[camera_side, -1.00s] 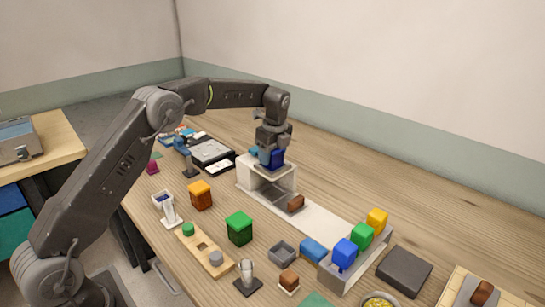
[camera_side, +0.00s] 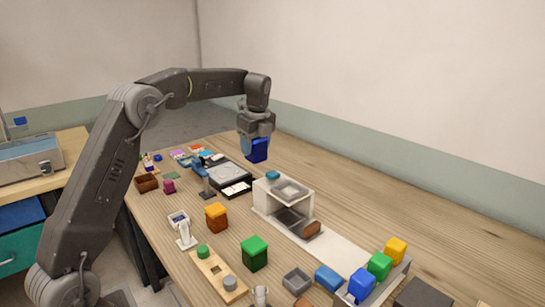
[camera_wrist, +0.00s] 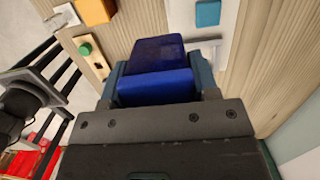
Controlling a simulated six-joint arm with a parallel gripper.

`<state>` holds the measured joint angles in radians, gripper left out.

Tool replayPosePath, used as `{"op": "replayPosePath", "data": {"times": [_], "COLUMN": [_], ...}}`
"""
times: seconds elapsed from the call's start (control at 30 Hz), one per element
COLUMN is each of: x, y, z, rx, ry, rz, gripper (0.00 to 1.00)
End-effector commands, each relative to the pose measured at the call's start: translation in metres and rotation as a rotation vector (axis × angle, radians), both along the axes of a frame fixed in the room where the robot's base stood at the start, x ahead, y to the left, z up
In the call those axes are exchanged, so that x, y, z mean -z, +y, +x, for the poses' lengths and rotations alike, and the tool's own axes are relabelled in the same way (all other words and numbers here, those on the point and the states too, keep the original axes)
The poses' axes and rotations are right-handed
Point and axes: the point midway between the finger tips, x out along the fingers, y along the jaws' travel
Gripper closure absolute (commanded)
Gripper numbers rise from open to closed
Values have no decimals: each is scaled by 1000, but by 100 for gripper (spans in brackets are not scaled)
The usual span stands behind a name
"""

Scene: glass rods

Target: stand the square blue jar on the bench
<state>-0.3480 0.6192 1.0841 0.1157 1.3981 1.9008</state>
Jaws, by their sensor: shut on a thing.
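My gripper (camera_side: 254,143) is shut on the square blue jar (camera_side: 257,152) and holds it in the air, behind and above the white stand (camera_side: 268,196). In the wrist view, the dark blue jar (camera_wrist: 157,52) sits between the two blue-grey fingers of my gripper (camera_wrist: 158,82). Its base looks clear of any surface. The bare wooden bench (camera_side: 370,195) stretches to the right of the stand.
A rack at the front right holds bright blue (camera_side: 361,284), green (camera_side: 379,265) and yellow (camera_side: 395,249) jars. A black device (camera_side: 222,174) lies left of the stand.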

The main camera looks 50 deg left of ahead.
Motion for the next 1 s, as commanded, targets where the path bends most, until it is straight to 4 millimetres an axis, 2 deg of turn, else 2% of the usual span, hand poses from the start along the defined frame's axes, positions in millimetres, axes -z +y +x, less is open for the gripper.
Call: {"op": "replayPosePath", "data": {"times": [0.17,0.37,0.57,0.8,1.0], "x": [-7,6,33,67,86], "y": [13,27,38,35,28], "z": [-12,-43,-95,-162,-199], "rx": [-2,-4,-5,-4,-3], "ry": [-1,2,1,0,-2], "rz": [0,2,3,3,1], "gripper": [80,80,80,80,80]}}
